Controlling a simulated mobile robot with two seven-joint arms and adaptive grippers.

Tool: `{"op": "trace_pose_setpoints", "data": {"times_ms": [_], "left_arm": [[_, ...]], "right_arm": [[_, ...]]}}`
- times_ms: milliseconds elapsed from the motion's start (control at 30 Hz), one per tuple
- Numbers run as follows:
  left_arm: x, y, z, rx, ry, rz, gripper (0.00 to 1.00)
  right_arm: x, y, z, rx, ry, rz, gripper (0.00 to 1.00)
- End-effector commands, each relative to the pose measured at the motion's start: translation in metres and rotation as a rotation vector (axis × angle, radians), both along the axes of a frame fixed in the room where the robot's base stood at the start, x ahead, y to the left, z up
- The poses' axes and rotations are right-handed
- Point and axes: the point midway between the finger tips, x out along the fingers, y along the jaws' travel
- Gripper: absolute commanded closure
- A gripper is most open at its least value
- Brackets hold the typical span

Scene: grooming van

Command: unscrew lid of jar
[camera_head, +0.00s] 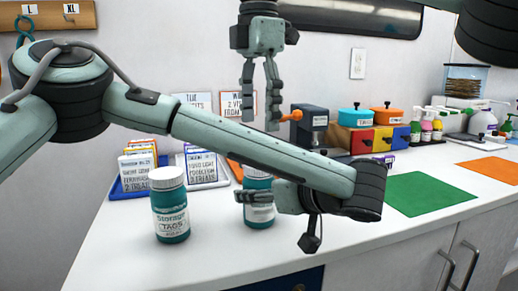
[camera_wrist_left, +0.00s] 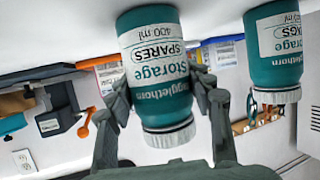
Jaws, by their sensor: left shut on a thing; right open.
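A teal jar (camera_head: 259,215) with a storage label stands on the white counter, partly behind my left forearm, which hides its top in the head view. My left gripper (camera_head: 240,197) is shut around this jar's side. In the left wrist view, which is upside down, the jar (camera_wrist_left: 157,65) reads "SPARES" and its white lid (camera_wrist_left: 170,135) is on. My left fingers (camera_wrist_left: 162,85) flank its body. My right gripper (camera_head: 260,120) is open and empty, pointing down above the jar, with its two fingers apart.
A second teal jar labelled "TAGS" (camera_head: 171,222) stands to the left with its white lid on. Behind are card stacks on a blue tray (camera_head: 118,190), a dark device with an orange knob (camera_head: 309,122) and colored drawers (camera_head: 362,139). A green mat (camera_head: 430,194) lies right.

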Motion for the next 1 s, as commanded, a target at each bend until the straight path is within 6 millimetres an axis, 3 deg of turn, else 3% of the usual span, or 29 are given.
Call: {"op": "trace_pose_setpoints", "data": {"times_ms": [200,400,1000], "left_arm": [[0.0,0.0,0.0,0.0,0.0,0.0,1.0],[0.0,0.0,0.0,0.0,0.0,0.0,1.0],[0.0,0.0,0.0,0.0,0.0,0.0,1.0]], "right_arm": [[0.0,0.0,0.0,0.001,0.0,-0.368,0.34],[0.0,0.0,-0.001,0.0,-0.001,-0.556,0.34],[0.0,0.0,-0.075,0.0,-0.002,-0.577,0.34]]}}
